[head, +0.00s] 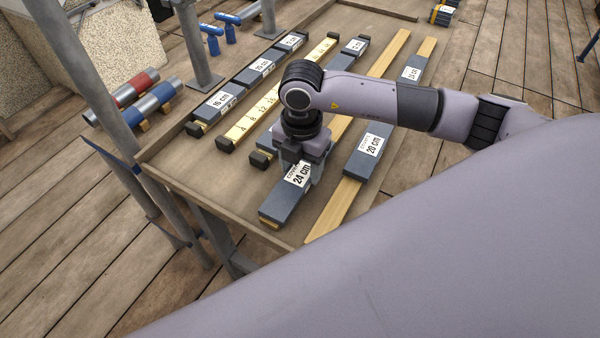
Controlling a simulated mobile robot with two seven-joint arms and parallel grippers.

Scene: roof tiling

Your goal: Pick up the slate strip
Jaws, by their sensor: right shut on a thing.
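A dark grey slate strip (276,205) with a white label reading 24 cm is at the front of the wooden bench. My right gripper (299,165) points down over its far part, with the jaws shut on it. The gripper and wrist hide that far part. A bit of yellow wood shows under the strip's near end. I cannot tell whether the strip touches what is below it. My left gripper is not in view.
Another slate strip (365,155) labelled 20 cm lies on a wooden batten to the right. A yellow gauge stick (248,123) and more slate strips (215,104) lie to the left. The bench (186,165) has a raised rim. Metal poles (75,80) stand at left.

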